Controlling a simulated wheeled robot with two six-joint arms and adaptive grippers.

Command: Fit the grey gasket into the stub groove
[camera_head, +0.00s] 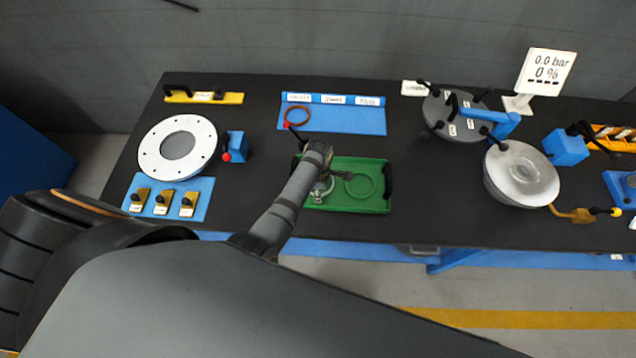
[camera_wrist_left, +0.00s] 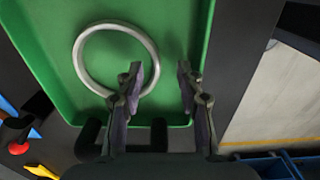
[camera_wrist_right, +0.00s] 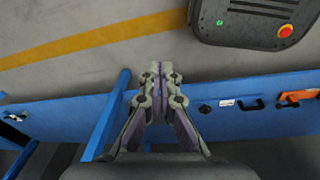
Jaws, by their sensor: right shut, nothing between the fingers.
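A grey ring, the gasket (camera_wrist_left: 82,58), lies flat in the green tray (camera_wrist_left: 185,20) in the left wrist view. My left gripper (camera_wrist_left: 160,67) is open over the tray. One fingertip shows inside the ring and one outside, with the ring's edge between them; I cannot tell the height gap. In the head view my left gripper (camera_head: 322,190) largely hides the grey ring in the green tray (camera_head: 345,208). My right gripper (camera_wrist_right: 160,70) is shut and empty, with floor and bench edge behind it. I cannot make out the stub groove for certain.
A green ring (camera_head: 374,190) lies in the tray's right half. A white flange (camera_head: 150,150) stands left, a pale domed shell (camera_head: 500,185) right, and a grey round plate (camera_head: 440,112) behind it. A brown ring (camera_head: 286,113) lies on the blue mat (camera_head: 350,122) behind the tray.

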